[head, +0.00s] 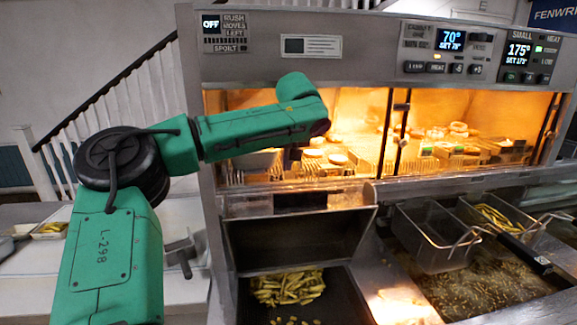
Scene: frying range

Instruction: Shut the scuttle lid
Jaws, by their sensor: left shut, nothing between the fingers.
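The scuttle lid (298,238) is a steel panel with a rim along its top, standing tilted up at the back of the chip scuttle. The scuttle's dark well (340,300) is open below it, with a heap of chips (287,287) inside. My left arm reaches in from the left, above and behind the lid's upper edge. My left gripper (292,160) is small and dark, partly hidden by the forearm's end, and appears shut and empty. It looks apart from the lid, though depth is hard to judge. My right gripper is out of view.
The lit heated cabinet (350,110) with food inside is behind my left gripper. Wire fry baskets (437,240) hang over bubbling oil (480,285) at the right. A pale counter (30,272) and a stair railing (110,90) are at the left.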

